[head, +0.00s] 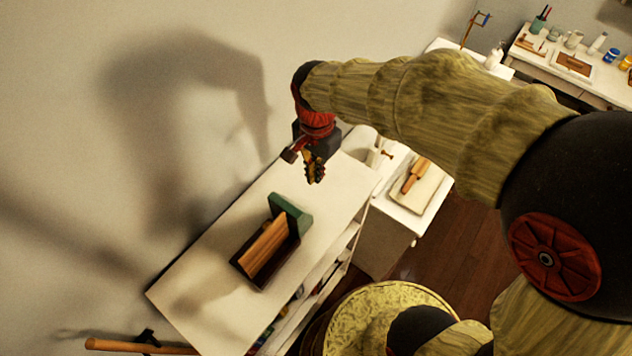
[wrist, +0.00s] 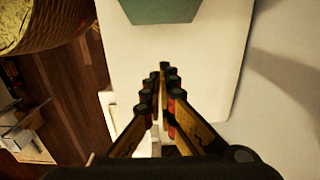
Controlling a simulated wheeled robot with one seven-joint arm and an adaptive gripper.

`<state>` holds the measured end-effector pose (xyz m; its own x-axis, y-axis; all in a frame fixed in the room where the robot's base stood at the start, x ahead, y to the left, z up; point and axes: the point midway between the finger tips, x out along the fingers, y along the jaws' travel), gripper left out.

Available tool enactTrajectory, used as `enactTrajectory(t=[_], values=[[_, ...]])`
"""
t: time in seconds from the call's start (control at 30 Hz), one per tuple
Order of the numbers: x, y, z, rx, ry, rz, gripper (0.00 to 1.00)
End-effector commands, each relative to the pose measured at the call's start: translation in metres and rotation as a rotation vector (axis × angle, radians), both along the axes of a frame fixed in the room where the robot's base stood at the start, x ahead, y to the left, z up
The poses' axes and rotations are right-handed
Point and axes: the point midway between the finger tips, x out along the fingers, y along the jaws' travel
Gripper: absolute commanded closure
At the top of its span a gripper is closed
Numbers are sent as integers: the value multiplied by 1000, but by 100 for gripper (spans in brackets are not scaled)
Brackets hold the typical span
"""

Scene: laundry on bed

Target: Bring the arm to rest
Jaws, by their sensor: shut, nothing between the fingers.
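My arm reaches across the head view from the right, and my gripper (head: 315,178) hangs from its end near the back end of the white shelf top (head: 190,295). In the wrist view my gripper (wrist: 163,80) shows its yellow and black fingers brought together at the tips, with nothing between them. The gripper is above the shelf top and apart from the dark tray (head: 240,264), which holds wooden pieces and has a green block (head: 289,215) at its end. The green block also shows at the top of the wrist view (wrist: 160,10).
A white side unit (head: 380,236) carries a board with a wooden tool (head: 415,176). A desk (head: 590,85) with jars stands at the back right. A round patterned yellow item (head: 375,305) is at the bottom. The wall (head: 60,100) runs along the left. Wooden floor shows between.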

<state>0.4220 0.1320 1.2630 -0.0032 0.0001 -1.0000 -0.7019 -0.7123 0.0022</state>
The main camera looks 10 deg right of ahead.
Motion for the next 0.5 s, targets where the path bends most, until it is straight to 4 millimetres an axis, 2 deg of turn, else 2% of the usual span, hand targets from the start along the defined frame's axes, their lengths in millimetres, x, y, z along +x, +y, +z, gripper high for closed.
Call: enactTrajectory(t=[0.13, 0.37, 0.5], values=[[0, 0, 8, 1, -1, 0, 100], [0, 0, 9, 1, -1, 2, 100], [1, 0, 9, 1, -2, 70, 100]])
